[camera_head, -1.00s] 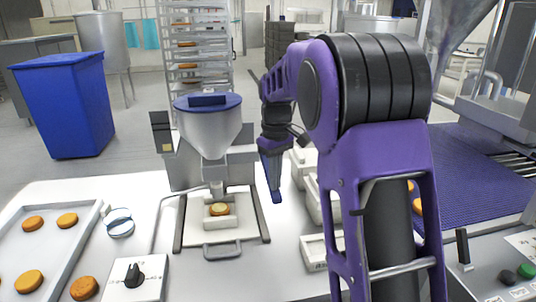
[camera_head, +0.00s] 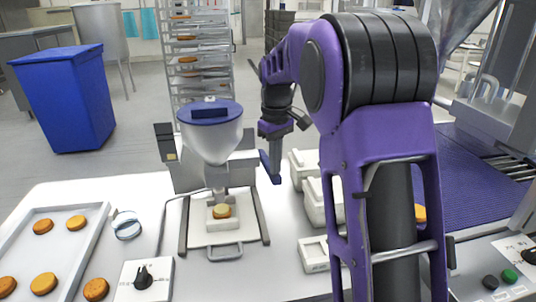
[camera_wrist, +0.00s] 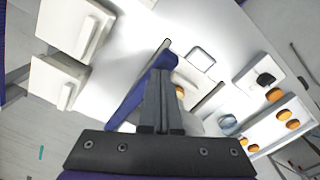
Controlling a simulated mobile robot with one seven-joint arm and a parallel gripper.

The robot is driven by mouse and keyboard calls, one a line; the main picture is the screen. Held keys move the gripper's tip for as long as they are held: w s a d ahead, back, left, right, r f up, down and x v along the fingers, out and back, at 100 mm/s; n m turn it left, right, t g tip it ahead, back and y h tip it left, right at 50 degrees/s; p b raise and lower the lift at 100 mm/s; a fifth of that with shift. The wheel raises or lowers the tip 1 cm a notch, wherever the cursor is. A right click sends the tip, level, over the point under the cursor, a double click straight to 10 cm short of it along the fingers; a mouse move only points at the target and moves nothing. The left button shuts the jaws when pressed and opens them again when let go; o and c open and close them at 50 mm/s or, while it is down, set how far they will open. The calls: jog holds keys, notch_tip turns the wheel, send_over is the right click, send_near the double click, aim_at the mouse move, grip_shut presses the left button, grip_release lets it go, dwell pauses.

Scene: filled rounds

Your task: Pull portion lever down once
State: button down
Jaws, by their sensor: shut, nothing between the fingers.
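The filling machine has a steel hopper (camera_head: 212,138) with a blue lid (camera_head: 209,112), left of my arm in the head view. A round biscuit (camera_head: 221,211) sits under its nozzle; part of one shows in the wrist view (camera_wrist: 180,92). My gripper (camera_head: 274,178) is shut and empty, pointing down just right of the hopper; its grey fingers fill the middle of the wrist view (camera_wrist: 157,72). A blue bar, apparently the portion lever (camera_wrist: 140,97), runs slanting close beside the fingers in the wrist view. I cannot tell whether they touch.
A tray of biscuits (camera_head: 57,234) and a dial box (camera_head: 144,279) stand left on the white table. White bins (camera_head: 318,190) stand close right of the gripper. A purple-blue conveyor (camera_head: 478,185) is further right. A blue tub (camera_head: 65,98) stands behind.

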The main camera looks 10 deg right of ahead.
jog(key=shift+r+p, duration=1.6)
jog(key=shift+r, duration=2.25)
